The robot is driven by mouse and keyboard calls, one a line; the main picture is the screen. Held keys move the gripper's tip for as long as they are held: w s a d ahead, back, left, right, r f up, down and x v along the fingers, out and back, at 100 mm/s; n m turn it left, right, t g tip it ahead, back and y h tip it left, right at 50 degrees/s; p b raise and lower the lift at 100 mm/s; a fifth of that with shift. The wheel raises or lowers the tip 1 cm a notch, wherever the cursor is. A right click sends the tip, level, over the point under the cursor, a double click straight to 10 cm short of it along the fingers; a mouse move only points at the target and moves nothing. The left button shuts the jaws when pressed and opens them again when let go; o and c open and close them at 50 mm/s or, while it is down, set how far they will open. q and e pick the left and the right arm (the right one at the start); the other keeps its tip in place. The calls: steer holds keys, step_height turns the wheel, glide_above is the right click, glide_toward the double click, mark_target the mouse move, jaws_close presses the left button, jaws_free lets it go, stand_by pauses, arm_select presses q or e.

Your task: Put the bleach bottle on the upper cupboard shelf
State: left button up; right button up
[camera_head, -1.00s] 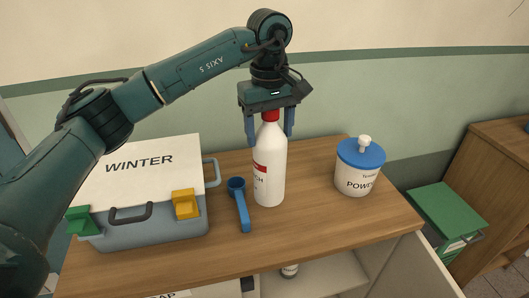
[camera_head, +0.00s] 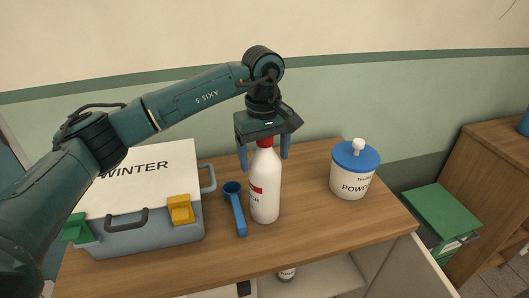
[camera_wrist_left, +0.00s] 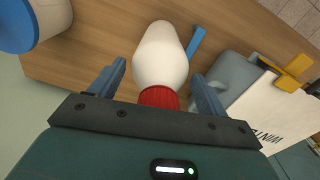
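The bleach bottle (camera_head: 265,192), white with a red cap and a partly hidden red label, stands upright on the wooden counter top (camera_head: 310,205). My left gripper (camera_head: 264,163) is above it, pointing down, with one finger on each side of its neck and shoulder. The fingers look spread, with a narrow gap beside the bottle. In the left wrist view the bottle (camera_wrist_left: 160,60) lies between the fingers of my left gripper (camera_wrist_left: 160,75). Below the counter top, a cupboard shelf space (camera_head: 335,275) shows in part. My right gripper is out of view.
A blue scoop (camera_head: 236,208) lies just left of the bottle. A grey box marked WINTER (camera_head: 150,240) stands further left. A blue-lidded powder tub (camera_head: 352,183) stands to the right. A small bottle (camera_head: 287,273) is inside the cupboard. A green-topped box (camera_head: 438,212) stands beyond the counter's right end.

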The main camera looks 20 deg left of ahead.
arm_select(q)
steer(key=shift+o, duration=1)
